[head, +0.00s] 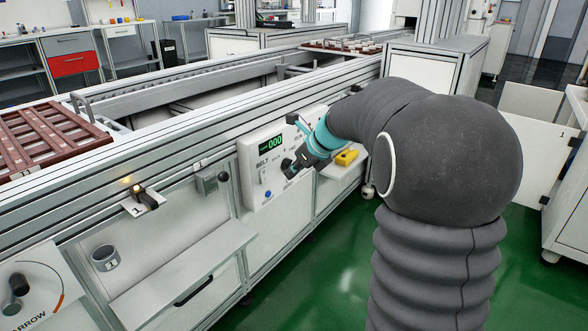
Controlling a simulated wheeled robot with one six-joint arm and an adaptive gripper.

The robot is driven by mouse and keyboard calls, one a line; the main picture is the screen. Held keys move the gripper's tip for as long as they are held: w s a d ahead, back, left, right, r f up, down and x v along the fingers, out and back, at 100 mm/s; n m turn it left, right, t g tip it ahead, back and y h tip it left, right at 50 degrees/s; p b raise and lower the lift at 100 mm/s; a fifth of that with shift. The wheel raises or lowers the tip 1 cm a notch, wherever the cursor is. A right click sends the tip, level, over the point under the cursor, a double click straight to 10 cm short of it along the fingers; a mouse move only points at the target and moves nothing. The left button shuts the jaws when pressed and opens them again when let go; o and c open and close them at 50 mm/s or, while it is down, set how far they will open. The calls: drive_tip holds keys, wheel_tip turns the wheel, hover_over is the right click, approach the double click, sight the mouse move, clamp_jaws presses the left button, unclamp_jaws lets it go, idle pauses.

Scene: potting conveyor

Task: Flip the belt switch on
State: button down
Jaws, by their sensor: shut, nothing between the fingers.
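The belt control panel (258,179) is a white box on the front of the conveyor frame. It has a green display reading 000, the word BELT and a blue button (267,194). My gripper (291,170) is shut and empty, close in front of the panel just right of the BELT label. The gripper and my teal wrist cover the panel's right part. The belt switch cannot be made out; it may be hidden behind the gripper. I cannot tell whether the gripper touches anything.
A yellow object (347,157) lies on a small shelf right of the panel. A grey box with a knob (212,181) and a bracket with a lit lamp (138,194) are to the left. A white shelf (185,272) juts out below. Green floor (325,265) is clear in front.

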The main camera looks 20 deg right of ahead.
sight(265, 182)
drive_tip(key=shift+w+a+f+b, duration=0.15)
drive_tip(key=shift+w+a+f, duration=0.65)
drive_tip(key=shift+w, duration=0.2)
drive_tip(key=shift+w+a+f+b, duration=0.2)
drive_tip(key=shift+w+a+f, duration=0.45)
drive_tip(key=shift+w+f, duration=0.35)
drive_tip(key=shift+w+a+f+b, duration=0.15)
drive_tip(key=shift+w+a+f, duration=0.65)
drive_tip(key=shift+w, duration=0.25)
drive_tip(key=shift+r+p, duration=0.1)
drive_tip(key=shift+p, duration=0.2)
drive_tip(key=shift+w+a+p, duration=0.15)
drive_tip(key=shift+w+p, duration=0.1)
drive_tip(key=shift+p, duration=0.65)
drive_tip(key=shift+f+p, duration=0.3)
drive_tip(key=shift+p, duration=0.15)
drive_tip(key=shift+f, duration=0.1)
drive_tip(key=shift+a, duration=0.1)
